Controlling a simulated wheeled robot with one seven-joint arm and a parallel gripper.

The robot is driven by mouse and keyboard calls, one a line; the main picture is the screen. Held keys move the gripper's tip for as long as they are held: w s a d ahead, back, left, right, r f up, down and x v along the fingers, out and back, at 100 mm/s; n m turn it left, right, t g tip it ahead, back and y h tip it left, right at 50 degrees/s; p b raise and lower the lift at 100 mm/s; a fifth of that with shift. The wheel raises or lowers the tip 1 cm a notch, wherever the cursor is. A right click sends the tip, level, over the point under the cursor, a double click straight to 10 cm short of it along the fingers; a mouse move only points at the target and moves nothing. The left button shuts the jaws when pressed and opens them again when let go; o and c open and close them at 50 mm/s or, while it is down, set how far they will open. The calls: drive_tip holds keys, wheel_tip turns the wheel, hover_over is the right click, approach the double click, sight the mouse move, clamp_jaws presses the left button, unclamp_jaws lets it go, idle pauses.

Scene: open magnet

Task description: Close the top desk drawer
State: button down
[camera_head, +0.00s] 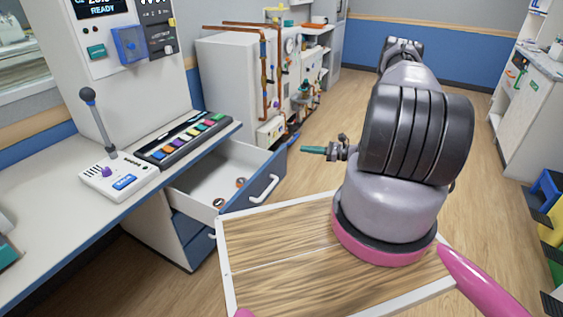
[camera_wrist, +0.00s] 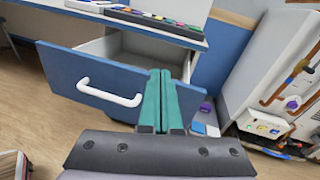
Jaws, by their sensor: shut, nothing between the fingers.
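The top desk drawer (camera_head: 255,185) is pulled out from under the white desktop. It has a blue front and a white bar handle (camera_head: 264,190), and small round items (camera_head: 240,181) lie inside. In the wrist view the drawer front (camera_wrist: 65,72) and its handle (camera_wrist: 108,95) are at the left. My gripper (camera_head: 303,149) has teal fingers and is shut and empty, just right of the drawer front's far end. In the wrist view the fingers (camera_wrist: 160,74) overlap the right end of the front. I cannot tell whether they touch it.
The desk (camera_head: 60,220) carries a lever box (camera_head: 118,180) and a panel of coloured keys (camera_head: 190,138). A lower drawer front shows beneath the open one. A white cabinet with copper pipes (camera_head: 265,75) stands behind. The wooden floor (camera_head: 340,115) behind my arm is clear.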

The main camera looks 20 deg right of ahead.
wheel_tip(320, 180, down, 8)
drive_tip(key=s+d+m+t+h, duration=0.1)
drive_tip(key=s+m+t, duration=0.2)
approach(275, 158)
drive_tip(key=shift+m, duration=0.4)
drive_tip(key=x, duration=0.7)
drive_tip(key=shift+f, duration=0.1)
